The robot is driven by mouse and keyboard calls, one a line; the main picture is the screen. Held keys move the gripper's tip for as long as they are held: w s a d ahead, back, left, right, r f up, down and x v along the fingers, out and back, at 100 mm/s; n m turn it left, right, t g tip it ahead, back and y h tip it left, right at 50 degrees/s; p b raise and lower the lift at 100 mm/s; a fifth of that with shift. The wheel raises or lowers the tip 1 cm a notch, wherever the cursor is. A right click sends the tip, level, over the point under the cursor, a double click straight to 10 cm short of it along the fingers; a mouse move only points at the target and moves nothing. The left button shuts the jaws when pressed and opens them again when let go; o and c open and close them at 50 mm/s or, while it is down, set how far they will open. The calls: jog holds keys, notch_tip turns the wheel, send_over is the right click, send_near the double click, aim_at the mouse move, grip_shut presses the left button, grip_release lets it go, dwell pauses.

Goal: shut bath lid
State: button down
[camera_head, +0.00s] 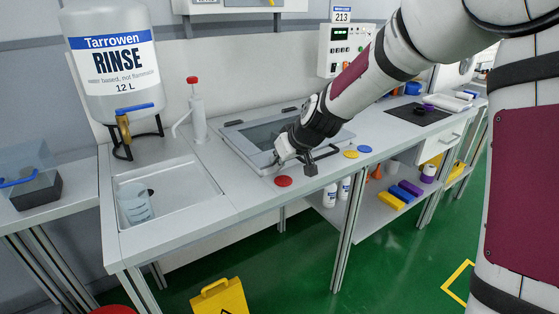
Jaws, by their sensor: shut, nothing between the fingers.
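The bath (238,142) is a grey unit set in the white bench, with a framed lid (270,131) that has a dark grey panel. The lid looks flat or nearly flat on the bath; I cannot tell whether it is fully down. My gripper (310,170) is shut and empty at the bath's front right corner, above the bench's front edge. My gripper and forearm hide the lid's right part. A dark bar (326,153) shows just right of my gripper; whether they touch is unclear.
A sink (155,180) with a clear beaker (135,204) lies left of the bath, below a large rinse bottle (112,65). A yellow floor sign (220,298) stands below.

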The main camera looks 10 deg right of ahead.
jog(key=shift+s+f, duration=0.25)
jog(key=shift+f, duration=0.3)
jog(key=shift+d, duration=0.1)
jog(key=w+r+v, duration=0.1)
jog(key=v, duration=1.1)
jog(key=s+d+f+m+g+h, duration=0.1)
jog(key=s+d+m+g+h, duration=0.15)
jog(key=s, duration=1.65)
jog(key=s+d+m+g+h, duration=0.15)
jog(key=s+g, duration=0.25)
jog(key=s, duration=1.6)
notch_tip(320, 180, up, 16)
jog(key=t+y+p, duration=0.1)
jog(key=t+p, duration=0.2)
jog(key=p, duration=1.1)
jog(key=shift+m, duration=0.3)
jog(key=shift+w+f, duration=0.1)
jog(key=shift+f, duration=0.05)
